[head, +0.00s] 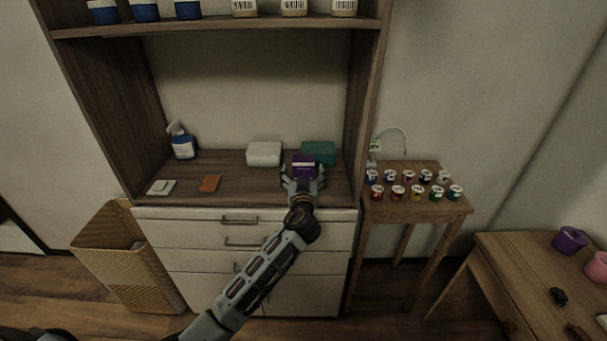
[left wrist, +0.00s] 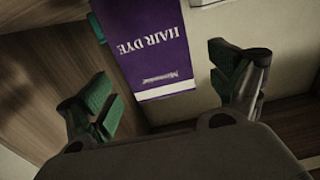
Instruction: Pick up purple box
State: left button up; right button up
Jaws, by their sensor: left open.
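The purple box (head: 304,163) stands on the cabinet's wooden counter, just in front of a green box. In the left wrist view the purple box (left wrist: 149,45) shows white "HAIR DYE" lettering and a white band at one end. My left gripper (head: 303,181) reaches over the counter's front edge to the purple box. Its two green-padded fingers are spread wide in the left wrist view (left wrist: 165,90), one on each side of the box, with gaps between pads and box. The gripper hides the box's lower part in the head view. My right gripper is not in view.
A green box (head: 318,151) stands behind the purple one, and a white box (head: 264,153) to its left. The cabinet's side panel (head: 362,105) rises at right. A side table (head: 420,203) holds small jars.

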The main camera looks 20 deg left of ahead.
pick_arm(q)
jog(key=shift+w+a+r+p, duration=0.15)
jog(key=shift+w+r+p, duration=0.05)
jog(key=shift+w, duration=0.35)
jog(key=shift+w+a+r+p, duration=0.1)
jog(key=shift+w+r+p, duration=0.1)
jog(key=shift+w, duration=0.35)
jog(key=shift+x, duration=1)
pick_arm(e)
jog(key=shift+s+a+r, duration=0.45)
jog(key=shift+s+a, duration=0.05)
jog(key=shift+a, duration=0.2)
pick_arm(q)
jog(key=shift+f, duration=0.15)
jog(key=shift+c, duration=0.4)
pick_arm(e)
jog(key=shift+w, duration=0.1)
pick_arm(q)
jog(key=c, duration=1.1)
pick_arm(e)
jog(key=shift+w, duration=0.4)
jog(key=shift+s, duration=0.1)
